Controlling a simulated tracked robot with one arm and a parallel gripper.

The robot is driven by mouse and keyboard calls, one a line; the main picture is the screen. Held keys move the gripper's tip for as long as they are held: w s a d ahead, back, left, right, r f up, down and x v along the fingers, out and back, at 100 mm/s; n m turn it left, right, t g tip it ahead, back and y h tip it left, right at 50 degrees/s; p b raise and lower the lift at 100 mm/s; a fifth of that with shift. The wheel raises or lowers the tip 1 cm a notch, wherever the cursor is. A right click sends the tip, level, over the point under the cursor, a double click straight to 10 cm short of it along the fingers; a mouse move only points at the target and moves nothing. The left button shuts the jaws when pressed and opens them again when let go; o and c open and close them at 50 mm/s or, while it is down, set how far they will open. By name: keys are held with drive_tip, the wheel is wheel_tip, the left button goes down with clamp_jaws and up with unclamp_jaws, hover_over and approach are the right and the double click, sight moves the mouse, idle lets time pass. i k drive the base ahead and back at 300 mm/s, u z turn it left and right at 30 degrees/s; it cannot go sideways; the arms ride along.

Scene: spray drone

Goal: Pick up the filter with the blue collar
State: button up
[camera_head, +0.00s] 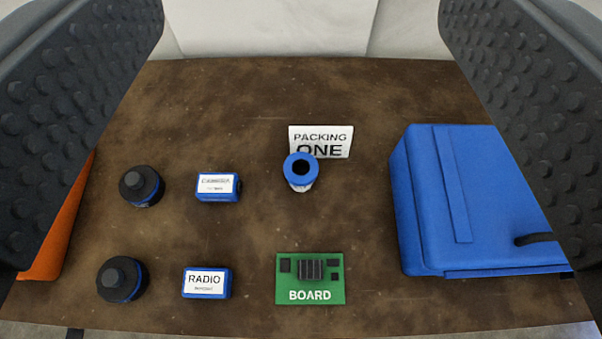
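The filter with the blue collar (301,185) stands upright on the brown table, near the middle of the view. It has a blue ring on top with a dark hole and a pale body below, mostly hidden by the collar. It stands just in front of a white sign (335,138) reading "PACKING ONE" and hides part of its lettering. My gripper (301,135) is open, its two dark studded fingers wide apart at the left and right edges of the view. Nothing is between the fingers close up; the filter is farther off, on the table.
On the table (240,105) are two black round parts (142,185) (122,279), a camera box (218,187), a radio box (207,283) and a green board (310,292). A blue case (445,200) lies right, an orange object (62,230) left. A pale wall (270,28) stands behind.

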sight(301, 168)
drive_tip(key=z, duration=0.8)
drive_tip(key=k, duration=1)
drive_tip(key=u, duration=0.85)
drive_tip(key=i, duration=1)
drive_tip(key=z, duration=0.05)
